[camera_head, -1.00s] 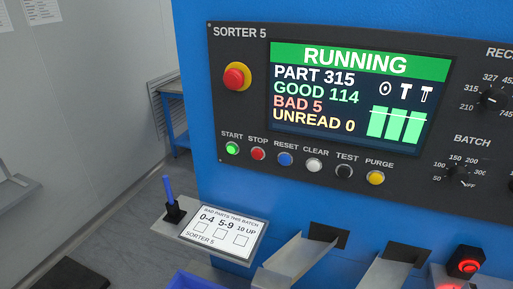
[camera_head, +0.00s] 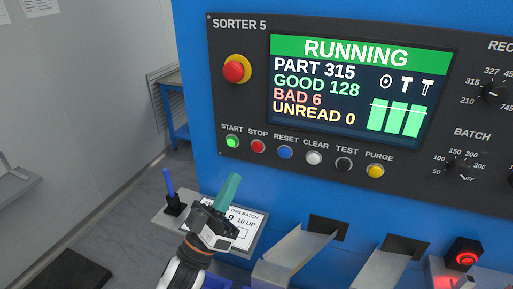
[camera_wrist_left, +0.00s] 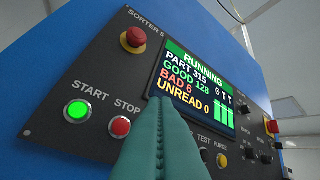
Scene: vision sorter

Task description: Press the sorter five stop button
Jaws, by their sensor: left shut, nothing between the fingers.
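The sorter five panel (camera_head: 225,110) is dark grey on a blue cabinet. Its red STOP button (camera_head: 257,146) sits between the lit green START button (camera_head: 232,142) and the blue RESET button (camera_head: 285,152). The screen (camera_head: 345,95) reads RUNNING, GOOD 128, BAD 6. My left gripper (camera_head: 231,181), with teal fingers, is shut and empty, below and left of the STOP button and apart from the panel. In the left wrist view, the STOP button (camera_wrist_left: 119,127) shows just left of the closed fingers (camera_wrist_left: 157,110); the fingers hide the buttons behind them. My right gripper is not in view.
A red emergency button on yellow (camera_head: 236,69) is above START. A shelf with a tally card (camera_head: 242,240) and a blue pen (camera_head: 169,182) lies below the panel, partly behind my left gripper. Metal chutes (camera_head: 300,258) stick out at the lower right.

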